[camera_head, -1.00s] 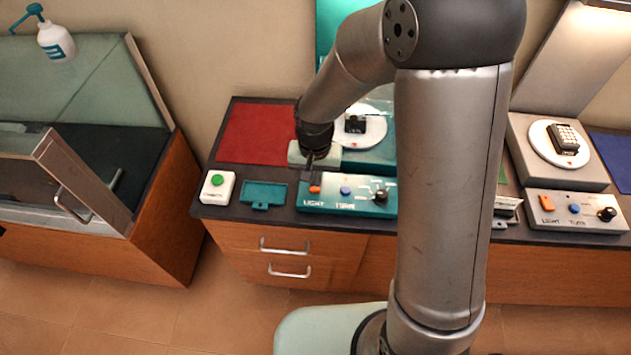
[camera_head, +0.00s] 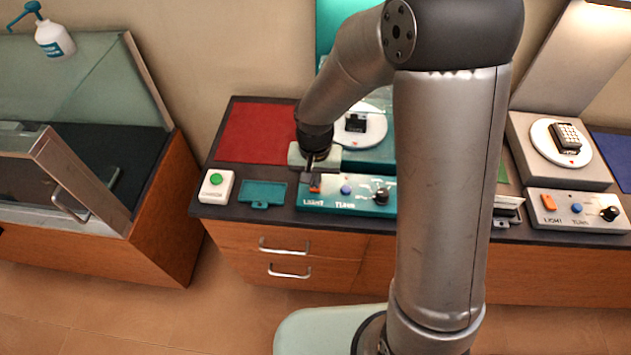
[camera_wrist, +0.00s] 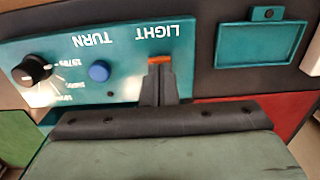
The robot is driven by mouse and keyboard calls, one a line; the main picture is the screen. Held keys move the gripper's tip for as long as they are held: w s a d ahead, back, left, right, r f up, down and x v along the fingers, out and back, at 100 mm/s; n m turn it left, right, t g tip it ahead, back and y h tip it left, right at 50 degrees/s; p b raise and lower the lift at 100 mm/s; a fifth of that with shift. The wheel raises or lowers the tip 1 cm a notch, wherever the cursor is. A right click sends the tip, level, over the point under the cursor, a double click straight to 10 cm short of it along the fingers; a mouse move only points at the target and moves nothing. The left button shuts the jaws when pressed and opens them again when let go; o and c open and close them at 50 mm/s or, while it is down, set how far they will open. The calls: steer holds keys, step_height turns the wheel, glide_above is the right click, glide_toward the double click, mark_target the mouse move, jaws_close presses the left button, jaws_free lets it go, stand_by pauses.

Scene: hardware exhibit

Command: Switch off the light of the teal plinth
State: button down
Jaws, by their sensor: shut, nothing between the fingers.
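The teal plinth's control panel (camera_head: 345,203) lies at the front of the counter, with an orange LIGHT switch (camera_head: 315,187), a blue TURN button (camera_head: 346,190) and a black knob (camera_head: 381,196). My gripper (camera_head: 312,178) is shut and empty, its fingertips at the orange switch. In the wrist view the fingertips (camera_wrist: 159,72) overlap the lower part of the orange switch (camera_wrist: 160,60); whether they touch it I cannot tell. Behind, the teal plinth (camera_head: 370,160) carries a white turntable (camera_head: 374,130) with a small black device, partly hidden by my arm.
A grey plinth (camera_head: 540,170) with a similar panel (camera_head: 580,211) stands to the right, its lamp lit. A white box with a green button (camera_head: 216,186) and a teal tray (camera_head: 263,193) lie left of the teal panel. A red mat (camera_head: 256,133) lies behind them.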

steer(key=shift+f+b, duration=0.35)
steer(key=shift+f, duration=0.05)
steer(key=shift+r, duration=0.1)
steer(key=shift+r+p, duration=2.4)
steer(key=shift+r, duration=1.05)
steer(key=s+d+r+n, duration=0.1)
steer(key=s+d+r, duration=0.5)
steer(key=s, duration=0.2)
steer(key=s+d+r+n, duration=0.1)
steer(key=s+d+r, duration=0.5)
steer(key=s, duration=0.2)
step_height(320, 180, down, 14)
steer(key=b, duration=1.3)
steer(key=shift+s, duration=0.3)
